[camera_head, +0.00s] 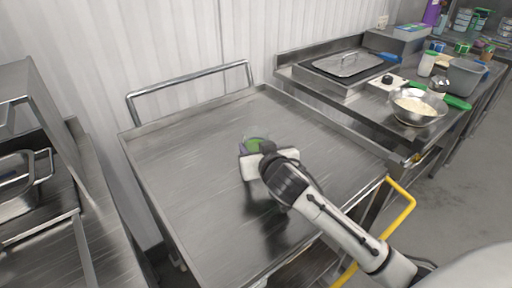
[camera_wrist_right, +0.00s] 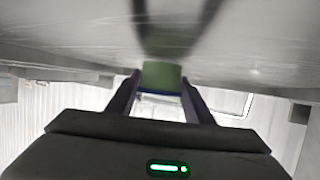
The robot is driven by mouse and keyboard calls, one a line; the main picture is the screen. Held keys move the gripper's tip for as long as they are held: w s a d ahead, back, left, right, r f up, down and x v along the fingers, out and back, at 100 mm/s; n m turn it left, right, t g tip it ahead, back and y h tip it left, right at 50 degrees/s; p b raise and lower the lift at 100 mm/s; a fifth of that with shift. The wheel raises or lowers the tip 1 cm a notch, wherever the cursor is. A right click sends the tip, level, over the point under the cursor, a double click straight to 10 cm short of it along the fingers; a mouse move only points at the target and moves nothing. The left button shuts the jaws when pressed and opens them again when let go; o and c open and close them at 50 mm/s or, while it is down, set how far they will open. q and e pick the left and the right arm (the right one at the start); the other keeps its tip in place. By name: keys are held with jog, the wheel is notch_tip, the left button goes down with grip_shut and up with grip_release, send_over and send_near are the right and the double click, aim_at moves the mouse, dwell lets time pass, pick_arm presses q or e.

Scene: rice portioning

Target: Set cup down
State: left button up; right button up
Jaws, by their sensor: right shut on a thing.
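My right gripper (camera_head: 262,148) is over the middle of the metal cart top (camera_head: 185,185), shut on a cup. The cup (camera_head: 256,144) shows behind the gripper in the head view as a green and clear piece, mostly hidden. In the right wrist view the cup (camera_wrist_right: 162,76) sits between the two fingers of the gripper (camera_wrist_right: 160,100), green toward the metal surface and clear nearer the palm. Its green end is close to the surface; I cannot tell whether it touches. My left gripper is not in view.
The cart top around the gripper is bare. The cart has a push rail (camera_head: 190,77) at the back. A counter on the right holds a bowl of rice (camera_head: 417,108), a lidded pan (camera_head: 347,66) and a grey bin (camera_head: 466,76). A metal pan (camera_head: 18,190) stands at the left.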

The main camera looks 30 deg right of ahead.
jog(key=shift+f, duration=0.15)
jog(key=o, duration=1.2)
jog(key=shift+s+r, duration=0.1)
jog(key=shift+r, duration=0.15)
jog(key=v, duration=1.1)
jog(key=shift+s+a+r, duration=0.2)
jog(key=shift+s, duration=0.15)
